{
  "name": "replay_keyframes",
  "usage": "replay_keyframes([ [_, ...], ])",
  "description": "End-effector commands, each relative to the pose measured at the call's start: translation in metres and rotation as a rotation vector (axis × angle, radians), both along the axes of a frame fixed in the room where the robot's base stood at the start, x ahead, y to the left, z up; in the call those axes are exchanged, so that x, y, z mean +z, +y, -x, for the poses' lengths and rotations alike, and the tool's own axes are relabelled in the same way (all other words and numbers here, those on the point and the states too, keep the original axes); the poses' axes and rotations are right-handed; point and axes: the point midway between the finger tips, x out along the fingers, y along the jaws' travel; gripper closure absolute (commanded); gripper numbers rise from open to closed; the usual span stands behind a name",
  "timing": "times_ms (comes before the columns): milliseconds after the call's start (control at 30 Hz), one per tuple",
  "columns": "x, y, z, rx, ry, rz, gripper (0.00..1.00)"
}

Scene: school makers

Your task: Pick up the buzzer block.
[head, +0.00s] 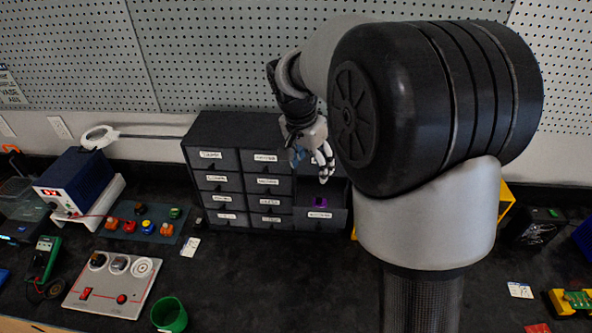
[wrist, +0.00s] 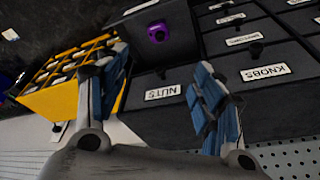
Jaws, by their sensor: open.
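A small purple block (head: 319,202) with a dark round spot on its face lies in the pulled-out drawer (head: 322,217) at the lower right of the dark drawer cabinet; I take it for the buzzer block. In the wrist view the purple block (wrist: 158,32) shows at the top, beyond my fingertips and apart from them. My gripper (head: 312,165) hangs above and slightly left of that drawer, in front of the cabinet. In the wrist view my gripper (wrist: 162,88) is open and empty, its blue-padded fingers wide apart.
The cabinet (head: 215,135) has several labelled drawers. A yellow bin rack (wrist: 68,95) stands beside it. A blue power supply (head: 75,180), a button panel (head: 112,283), a mat with coloured blocks (head: 141,225) and a green cup (head: 169,315) stand at left. The bench before the cabinet is mostly clear.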

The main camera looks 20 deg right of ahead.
Motion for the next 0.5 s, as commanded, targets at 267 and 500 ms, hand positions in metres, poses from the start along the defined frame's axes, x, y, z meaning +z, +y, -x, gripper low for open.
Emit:
replay_keyframes([
  [267,-0.056,-0.012,-0.007,-0.002,0.005,0.000,0.38],
  [500,-0.099,-0.022,-0.014,-0.001,0.004,0.000,0.38],
])
